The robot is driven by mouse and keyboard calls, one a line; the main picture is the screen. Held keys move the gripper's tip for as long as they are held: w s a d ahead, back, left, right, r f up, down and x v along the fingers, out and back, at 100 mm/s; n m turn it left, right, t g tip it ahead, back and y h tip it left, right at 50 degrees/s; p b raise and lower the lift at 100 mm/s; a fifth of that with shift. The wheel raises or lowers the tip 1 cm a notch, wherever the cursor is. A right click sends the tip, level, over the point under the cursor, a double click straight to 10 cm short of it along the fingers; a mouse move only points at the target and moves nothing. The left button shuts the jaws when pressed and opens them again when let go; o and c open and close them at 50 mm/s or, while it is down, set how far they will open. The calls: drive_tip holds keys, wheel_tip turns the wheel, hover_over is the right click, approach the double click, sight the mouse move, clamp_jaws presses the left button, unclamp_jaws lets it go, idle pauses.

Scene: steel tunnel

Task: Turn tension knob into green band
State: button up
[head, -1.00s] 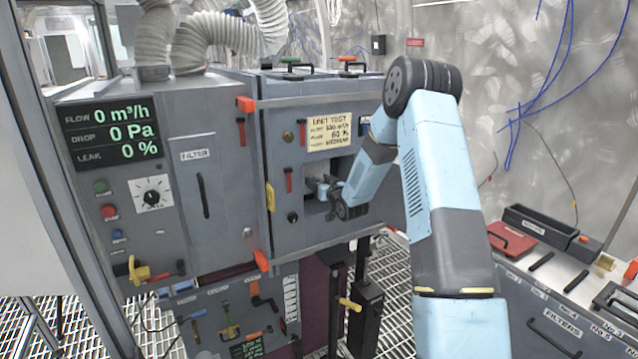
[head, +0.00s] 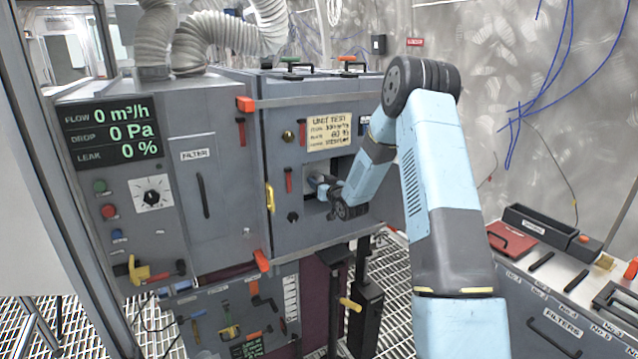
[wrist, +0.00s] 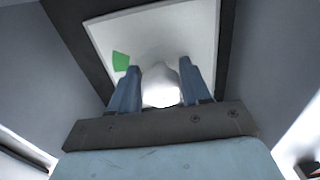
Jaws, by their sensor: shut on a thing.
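The tension knob (wrist: 160,86) is a pale rounded shape between my two fingers in the wrist view. My gripper (wrist: 160,78) is shut on it, one blue finger on each side. Behind it is a white square dial plate (wrist: 150,30) with a green band (wrist: 121,61) to the upper left of the knob. Any pointer mark on the knob cannot be made out. In the head view my gripper (head: 322,186) reaches into a square opening (head: 342,165) in the grey cabinet front; the knob is hidden there.
Dark recess walls (wrist: 65,35) close in around my gripper. A yellow note (head: 332,132) is above the opening. A yellow handle (head: 270,198) and red levers (head: 289,180) are left of it. A bench with a red case (head: 510,238) stands at the right.

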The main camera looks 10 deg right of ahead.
drive_tip(key=n, duration=1)
drive_tip(key=shift+d, duration=0.1)
drive_tip(key=shift+n, duration=0.3)
idle(0.4)
drive_tip(key=o, duration=1)
drive_tip(key=shift+c, duration=0.2)
drive_tip(key=v, duration=1.3)
drive_tip(key=shift+s, duration=0.3)
drive_tip(key=shift+d, duration=0.15)
